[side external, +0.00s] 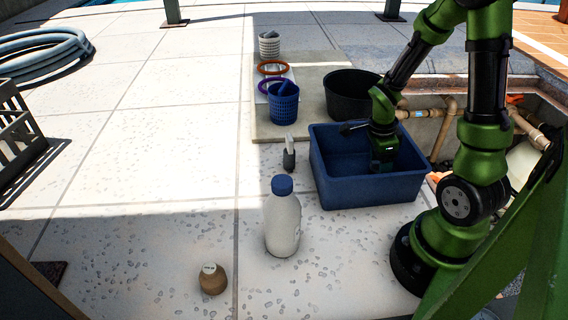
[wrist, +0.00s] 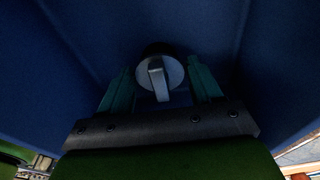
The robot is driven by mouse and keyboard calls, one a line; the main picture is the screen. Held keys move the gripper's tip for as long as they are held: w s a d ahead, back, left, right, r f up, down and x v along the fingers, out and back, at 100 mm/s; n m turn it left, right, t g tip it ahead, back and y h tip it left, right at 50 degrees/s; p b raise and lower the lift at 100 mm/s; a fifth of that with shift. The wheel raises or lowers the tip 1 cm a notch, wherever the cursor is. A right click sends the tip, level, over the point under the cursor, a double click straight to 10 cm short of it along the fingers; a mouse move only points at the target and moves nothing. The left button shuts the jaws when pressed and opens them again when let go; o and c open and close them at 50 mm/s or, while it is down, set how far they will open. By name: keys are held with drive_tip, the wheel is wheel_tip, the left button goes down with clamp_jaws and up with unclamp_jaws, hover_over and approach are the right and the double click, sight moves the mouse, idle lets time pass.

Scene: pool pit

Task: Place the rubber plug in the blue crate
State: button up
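The blue crate (side external: 372,192) stands on the pale paving left of my arm's base. My gripper (side external: 383,168) reaches down inside it. The wrist view shows the crate's blue inside (wrist: 60,60) all around. There, the rubber plug (wrist: 153,50) is between the two teal fingers of my gripper (wrist: 160,75). It has a dark body and a grey round top with a grey tab. I cannot tell whether the plug touches the crate floor. The plug is hidden in the side view.
A white bottle with blue cap (side external: 283,222), a small brown jar (side external: 212,279) and a small grey spray bottle (side external: 289,155) stand left of the crate. Behind are a blue basket (side external: 283,104) and a black tub (side external: 350,97). The paving at left is mostly clear.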

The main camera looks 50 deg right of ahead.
sight(374, 162)
drive_tip(key=shift+o, duration=1.1)
drive_tip(key=shift+r, duration=0.15)
wheel_tip(374, 162, up, 12)
drive_tip(key=w+a, duration=0.1)
drive_tip(key=a+r+n+t+y, duration=0.1)
drive_tip(key=a+r+n+t, duration=0.3)
drive_tip(key=a+n, duration=0.5)
drive_tip(key=w+a+r+n+t+y, duration=0.1)
drive_tip(key=a+r+n+t, duration=0.3)
drive_tip(key=a+n, duration=0.5)
wheel_tip(374, 162, up, 2)
drive_tip(key=n+y, duration=0.1)
drive_tip(key=n, duration=0.4)
drive_tip(key=shift+w+a+r, duration=0.15)
drive_tip(key=shift+w+a, duration=0.1)
drive_tip(key=shift+a, duration=0.15)
